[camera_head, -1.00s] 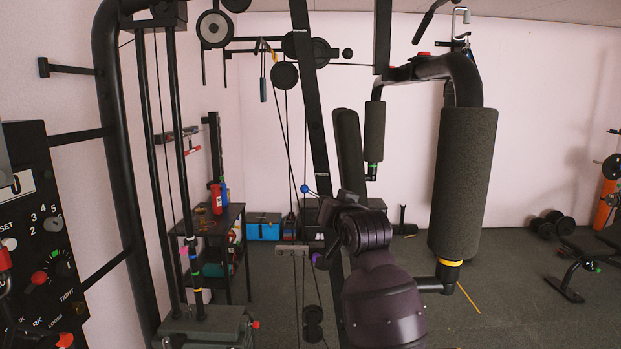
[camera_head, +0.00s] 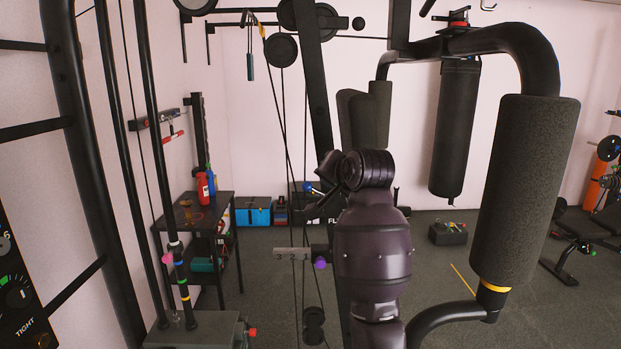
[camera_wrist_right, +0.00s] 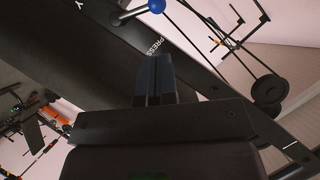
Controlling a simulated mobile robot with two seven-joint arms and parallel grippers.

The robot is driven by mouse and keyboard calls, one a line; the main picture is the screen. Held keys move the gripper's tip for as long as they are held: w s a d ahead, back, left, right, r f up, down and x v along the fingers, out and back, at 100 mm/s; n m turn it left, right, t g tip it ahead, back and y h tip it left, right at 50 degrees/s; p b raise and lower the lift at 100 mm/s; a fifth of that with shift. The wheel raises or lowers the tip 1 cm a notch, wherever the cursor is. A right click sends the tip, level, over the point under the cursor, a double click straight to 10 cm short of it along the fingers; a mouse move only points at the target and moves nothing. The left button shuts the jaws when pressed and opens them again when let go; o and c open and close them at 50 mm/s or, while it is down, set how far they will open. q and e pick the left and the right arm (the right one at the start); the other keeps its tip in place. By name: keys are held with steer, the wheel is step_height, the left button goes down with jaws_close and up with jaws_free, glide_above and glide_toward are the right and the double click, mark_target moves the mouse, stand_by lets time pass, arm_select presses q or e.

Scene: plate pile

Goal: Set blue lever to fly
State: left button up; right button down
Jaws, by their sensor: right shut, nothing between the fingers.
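The blue lever shows in the right wrist view as a silver rod with a blue ball (camera_wrist_right: 157,5) at the top edge. It sticks out from a black upright (camera_wrist_right: 110,50) lettered "PRESS", with a "Y" at the far top left. In the head view the blue ball (camera_head: 308,187) is small, beside the upright, and "FL" shows below it, partly hidden by my right arm. My right gripper (camera_wrist_right: 155,60) is shut and empty, close to the upright near "PRESS" and apart from the ball. In the head view my wrist hides most of it. My left gripper is out of view.
A padded roller (camera_head: 525,190) on a curved bar stands to the right of my arm. A purple knob (camera_head: 320,263) sits on a numbered bar low on the machine. Cables and black posts run at the left. A shelf (camera_head: 205,215) stands behind.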

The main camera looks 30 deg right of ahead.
mark_target(318, 192)
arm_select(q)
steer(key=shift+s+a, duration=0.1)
arm_select(e)
steer(key=shift+s, duration=0.15)
arm_select(q)
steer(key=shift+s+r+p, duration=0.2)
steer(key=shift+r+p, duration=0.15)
steer(key=shift+p, duration=0.4)
arm_select(e)
steer(key=x, duration=1)
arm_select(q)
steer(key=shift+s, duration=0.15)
arm_select(e)
steer(key=shift+w, duration=0.25)
